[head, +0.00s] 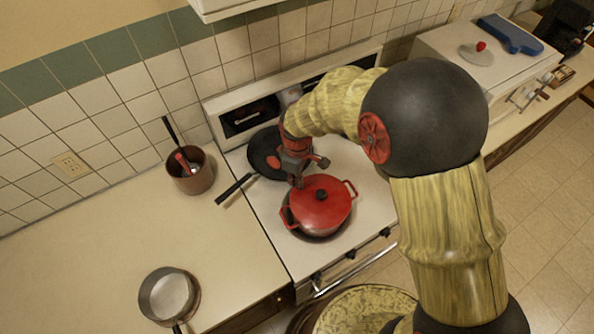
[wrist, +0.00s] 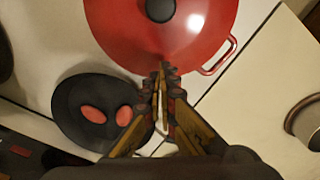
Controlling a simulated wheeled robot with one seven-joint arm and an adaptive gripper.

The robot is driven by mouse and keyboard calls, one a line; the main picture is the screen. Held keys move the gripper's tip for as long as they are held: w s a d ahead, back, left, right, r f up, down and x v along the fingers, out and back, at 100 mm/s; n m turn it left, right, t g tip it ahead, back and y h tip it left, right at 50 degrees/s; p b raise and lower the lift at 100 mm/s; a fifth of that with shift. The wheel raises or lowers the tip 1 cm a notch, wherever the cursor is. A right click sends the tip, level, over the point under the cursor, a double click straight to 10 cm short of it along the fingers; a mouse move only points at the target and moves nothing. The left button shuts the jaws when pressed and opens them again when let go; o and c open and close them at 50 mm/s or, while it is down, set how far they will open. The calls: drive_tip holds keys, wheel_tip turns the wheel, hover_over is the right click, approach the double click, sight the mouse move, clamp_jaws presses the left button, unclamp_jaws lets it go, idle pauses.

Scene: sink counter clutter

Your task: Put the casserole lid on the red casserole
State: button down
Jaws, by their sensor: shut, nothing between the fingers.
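The red casserole (head: 352,187) stands on the right front of the white stove, a looped handle on each side. A red lid (head: 304,205) with a black knob (head: 320,195) sits over its top and looks about level and centred; whether it is fully seated I cannot tell. In the wrist view the lid (wrist: 200,22) fills the top, with one casserole handle (wrist: 222,60) beside it. My gripper (head: 297,185) is shut and empty, pointing down at the lid's back-left edge. Its fingertips (wrist: 163,70) overlap the lid's rim in the wrist view; contact is unclear.
A black frying pan (head: 262,152) with red patches lies behind the casserole, its handle pointing front-left. A copper pot (head: 190,178) with utensils and a steel saucepan (head: 165,292) stand on the left counter. A pale lid with a red knob (head: 476,54) lies at the back right.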

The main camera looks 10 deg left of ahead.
sight(312, 193)
drive_tip(key=shift+s+d+r, duration=0.1)
drive_tip(key=shift+s+d, duration=0.2)
drive_tip(key=shift+d, duration=0.6)
drive_tip(key=shift+s+d+r, duration=0.1)
drive_tip(key=shift+s+d, duration=0.2)
drive_tip(key=shift+d, duration=0.6)
drive_tip(key=shift+s+d, duration=0.35)
drive_tip(key=shift+d, duration=0.5)
drive_tip(key=shift+w+a, duration=0.1)
drive_tip(key=shift+a, duration=0.05)
